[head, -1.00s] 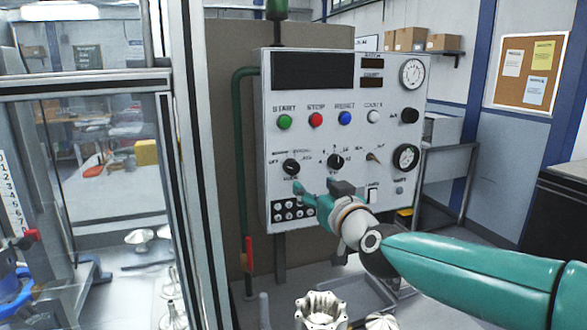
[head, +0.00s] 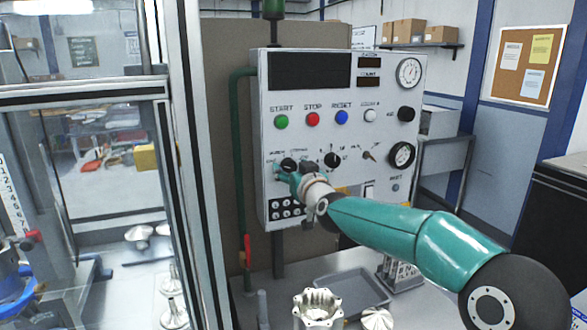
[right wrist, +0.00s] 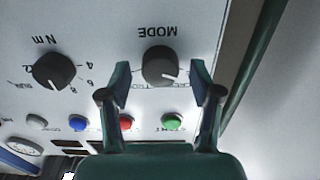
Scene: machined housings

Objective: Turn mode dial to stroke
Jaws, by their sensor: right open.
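The mode dial (head: 289,164) is a black round knob low on the left of the white control panel, partly hidden by my right gripper in the head view. In the right wrist view, which is upside down, the mode dial (right wrist: 160,66) shows the word MODE beside it and a white pointer mark toward the picture's bottom right. My right gripper (right wrist: 160,76) is open, one fingertip on each side of the dial. I cannot tell whether they touch it. In the head view the right gripper (head: 285,176) is at the dial. The position labels are partly covered and I cannot read stroke.
A second black dial (head: 332,160), marked Nm, is just right of the mode dial. Green (head: 281,122), red (head: 312,119) and blue (head: 341,118) buttons sit above. A socket block (head: 287,208) is below. A machined housing (head: 318,308) and grey tray (head: 345,290) are on the bench.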

